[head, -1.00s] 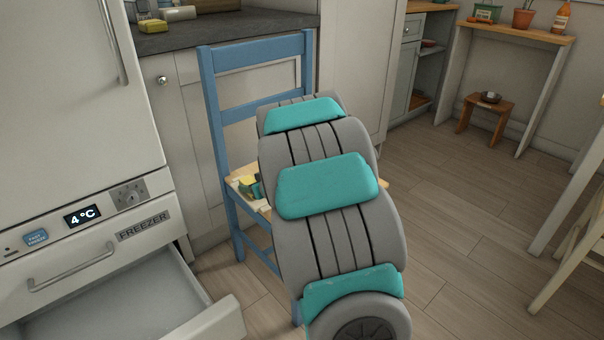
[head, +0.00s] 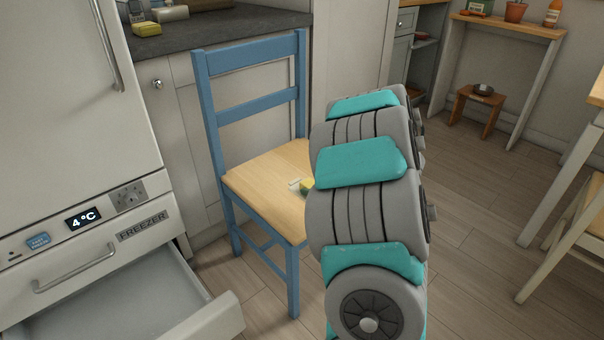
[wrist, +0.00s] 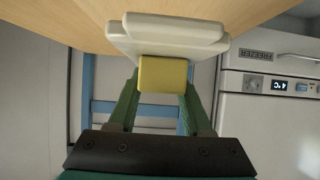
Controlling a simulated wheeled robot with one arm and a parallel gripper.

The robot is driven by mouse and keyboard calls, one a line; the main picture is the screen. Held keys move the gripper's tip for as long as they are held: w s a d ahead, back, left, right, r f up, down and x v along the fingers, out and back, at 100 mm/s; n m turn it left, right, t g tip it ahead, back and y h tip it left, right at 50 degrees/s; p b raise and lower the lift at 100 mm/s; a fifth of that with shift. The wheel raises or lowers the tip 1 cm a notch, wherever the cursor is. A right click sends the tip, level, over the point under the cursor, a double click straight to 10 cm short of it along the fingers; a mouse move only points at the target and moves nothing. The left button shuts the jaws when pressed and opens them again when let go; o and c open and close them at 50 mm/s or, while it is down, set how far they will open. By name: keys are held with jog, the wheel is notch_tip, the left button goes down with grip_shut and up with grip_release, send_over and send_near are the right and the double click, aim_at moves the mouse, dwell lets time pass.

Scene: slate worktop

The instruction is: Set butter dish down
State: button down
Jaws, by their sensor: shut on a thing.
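The butter dish, a white dish with a yellow block on it, shows in the wrist view (wrist: 165,47). My gripper (wrist: 163,95) is shut on its yellow part, with a green finger on each side. In the head view a small white and yellow bit of the dish (head: 296,184) shows over the light wooden seat of the blue chair (head: 262,172). The seat also fills the top of the wrist view (wrist: 60,18), close to the dish. I cannot tell whether they touch.
The chair's blue backrest (head: 250,107) stands against the cabinet. An open freezer drawer (head: 150,300) is at the lower left. A dark worktop (head: 215,28) behind holds a yellow block (head: 147,29) and other items. The visible left part of the seat is bare.

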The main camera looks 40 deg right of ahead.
jog(key=w+d, duration=0.2)
jog(key=w, duration=0.2)
jog(key=w+d, duration=0.2)
jog(key=w, duration=0.2)
jog(key=w+d+f+p, duration=0.1)
jog(key=w+d, duration=0.1)
jog(key=w, duration=0.2)
jog(key=shift+d, duration=0.2)
jog(key=shift+f, duration=1.95)
jog(key=shift+r, duration=0.1)
jog(key=shift+c, duration=1.6)
grip_release()
